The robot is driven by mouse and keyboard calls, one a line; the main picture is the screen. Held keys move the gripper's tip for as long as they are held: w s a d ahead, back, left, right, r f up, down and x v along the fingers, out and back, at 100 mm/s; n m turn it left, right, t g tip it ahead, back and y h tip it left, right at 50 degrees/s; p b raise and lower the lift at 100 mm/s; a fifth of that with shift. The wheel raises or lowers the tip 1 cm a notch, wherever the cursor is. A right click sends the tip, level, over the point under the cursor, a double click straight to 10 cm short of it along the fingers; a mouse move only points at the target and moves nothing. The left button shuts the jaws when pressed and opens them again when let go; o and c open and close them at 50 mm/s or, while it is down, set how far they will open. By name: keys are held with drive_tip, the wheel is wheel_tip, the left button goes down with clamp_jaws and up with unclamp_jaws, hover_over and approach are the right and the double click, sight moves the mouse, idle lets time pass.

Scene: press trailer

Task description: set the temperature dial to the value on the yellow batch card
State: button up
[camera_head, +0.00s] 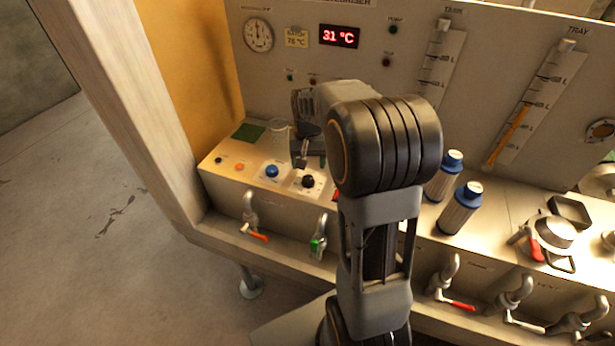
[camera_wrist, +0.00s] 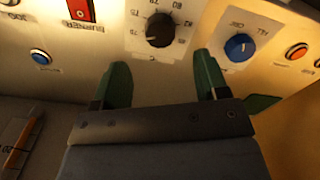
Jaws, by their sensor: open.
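The temperature dial is a black round knob (camera_wrist: 160,30) with numbers around it, seen upside-down in the wrist view. A small pale mark shows on its lower left side there; I cannot tell its exact setting. In the head view the dial (camera_head: 308,182) sits on the sloped panel. The yellow batch card (camera_head: 297,38) is on the back wall; it reads 7-something °C, the second digit too blurred to be sure. My gripper (camera_wrist: 163,72) is open and empty, its green fingers just short of the dial, one toward each side. In the head view my arm partly hides the gripper.
A blue knob (camera_wrist: 239,47) and an orange button (camera_wrist: 297,51) stand beside the dial. A red switch (camera_wrist: 81,10) is on its other side. The red display (camera_head: 338,36) reads 31 °C. Two blue-capped bottles (camera_head: 460,207) stand right of my arm. Taps line the front.

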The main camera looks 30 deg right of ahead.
sight(308, 179)
wheel_tip(308, 179, down, 7)
drive_tip(key=shift+r, duration=0.2)
drive_tip(key=shift+c, duration=0.3)
